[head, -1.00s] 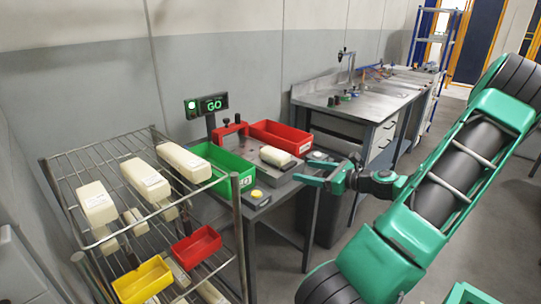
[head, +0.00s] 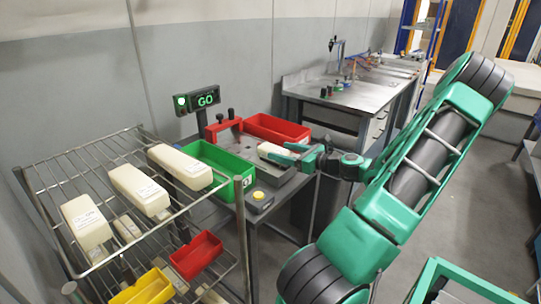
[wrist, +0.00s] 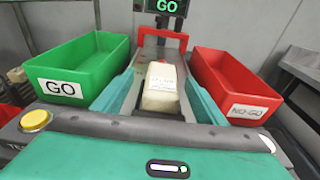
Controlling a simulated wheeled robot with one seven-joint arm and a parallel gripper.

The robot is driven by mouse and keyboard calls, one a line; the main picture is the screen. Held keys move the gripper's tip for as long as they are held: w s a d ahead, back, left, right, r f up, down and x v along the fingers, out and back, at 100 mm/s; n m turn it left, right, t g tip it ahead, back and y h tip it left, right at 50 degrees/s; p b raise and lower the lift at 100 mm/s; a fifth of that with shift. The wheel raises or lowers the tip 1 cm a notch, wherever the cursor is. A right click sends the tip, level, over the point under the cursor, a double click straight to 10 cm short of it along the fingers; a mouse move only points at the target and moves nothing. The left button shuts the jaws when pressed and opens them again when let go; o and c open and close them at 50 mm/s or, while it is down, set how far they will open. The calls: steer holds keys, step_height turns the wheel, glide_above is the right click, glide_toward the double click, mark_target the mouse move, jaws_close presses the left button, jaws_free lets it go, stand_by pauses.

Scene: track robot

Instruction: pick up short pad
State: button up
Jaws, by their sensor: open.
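A short cream pad (head: 272,150) with a white label lies on the grey metal fixture (head: 233,138) between the green and red bins. In the wrist view the pad (wrist: 160,88) lies lengthwise, straight ahead between my two green fingers. My gripper (head: 297,156) is open at the right end of the pad, with one finger on each side. A gap shows on both sides in the wrist view. The label's text is too small to read, and the pad's near end is close to the gripper body.
A green GO bin (wrist: 80,66) stands left of the fixture and a red NO-GO bin (wrist: 236,85) right. A lit GO sign (head: 205,99) stands behind. A yellow button (head: 259,196) is at the front. The wire rack (head: 98,162) at left holds more cream pads.

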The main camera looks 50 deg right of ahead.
mark_target(273, 151)
steer(key=shift+w+f, duration=0.3)
steer(key=shift+w, duration=0.55)
steer(key=shift+w+f, duration=0.35)
steer(key=shift+w, duration=0.45)
steer(key=shift+w+f, duration=0.3)
steer(key=shift+w, duration=0.55)
steer(key=c, duration=1.1)
